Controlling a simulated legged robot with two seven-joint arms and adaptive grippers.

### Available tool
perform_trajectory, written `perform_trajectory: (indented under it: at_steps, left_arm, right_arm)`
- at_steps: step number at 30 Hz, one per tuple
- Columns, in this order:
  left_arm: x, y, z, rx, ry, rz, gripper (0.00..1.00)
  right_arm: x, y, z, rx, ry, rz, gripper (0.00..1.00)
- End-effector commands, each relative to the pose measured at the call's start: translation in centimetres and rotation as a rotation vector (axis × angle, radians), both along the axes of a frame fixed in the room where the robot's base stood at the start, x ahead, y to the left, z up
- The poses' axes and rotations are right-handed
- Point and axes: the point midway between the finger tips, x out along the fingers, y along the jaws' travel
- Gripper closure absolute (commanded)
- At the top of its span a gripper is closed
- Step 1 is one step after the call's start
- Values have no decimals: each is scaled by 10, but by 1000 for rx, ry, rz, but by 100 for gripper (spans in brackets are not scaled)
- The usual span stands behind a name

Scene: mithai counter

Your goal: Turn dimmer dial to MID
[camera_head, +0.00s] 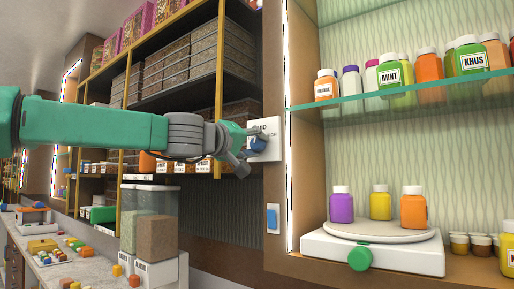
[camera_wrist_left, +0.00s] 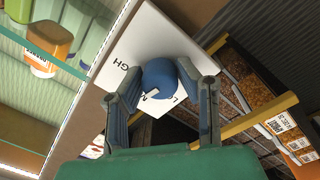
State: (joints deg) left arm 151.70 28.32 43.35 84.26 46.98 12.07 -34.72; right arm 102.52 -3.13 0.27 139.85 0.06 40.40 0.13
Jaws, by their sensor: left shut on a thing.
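The dimmer dial (camera_head: 258,145) is a blue round knob on a white wall plate (camera_head: 266,127), on the brown post at the middle of the head view. In the left wrist view the dial (camera_wrist_left: 160,80) sits between the two fingers of my left gripper (camera_wrist_left: 158,74), which is shut on it. The left gripper (camera_head: 246,152) reaches the plate from the left. My right gripper is not in view.
A blue-and-white switch (camera_head: 272,218) is below the plate. To the right, a glass shelf (camera_head: 400,97) holds several bottles, and a white turntable (camera_head: 372,251) with a green knob bears three bottles. Shelves of boxes (camera_head: 190,68) stand behind my arm.

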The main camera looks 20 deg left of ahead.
Motion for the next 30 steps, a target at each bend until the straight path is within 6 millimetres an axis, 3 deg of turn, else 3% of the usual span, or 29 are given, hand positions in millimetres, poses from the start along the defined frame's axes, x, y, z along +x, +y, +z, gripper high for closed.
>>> perform_trajectory:
  at_steps: [12, 28, 29, 30]
  left_arm:
    - [1, 2, -1, -168, 63, 5, 99]
    - [2, 2, -2, -187, 71, 6, 99]
    - [2, 2, -2, -187, 71, 6, 64]
    - [2, 2, -2, -187, 71, 6, 51]
  right_arm:
    - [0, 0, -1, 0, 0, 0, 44]
    - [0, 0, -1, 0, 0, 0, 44]
    - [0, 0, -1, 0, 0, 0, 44]
    - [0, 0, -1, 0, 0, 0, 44]
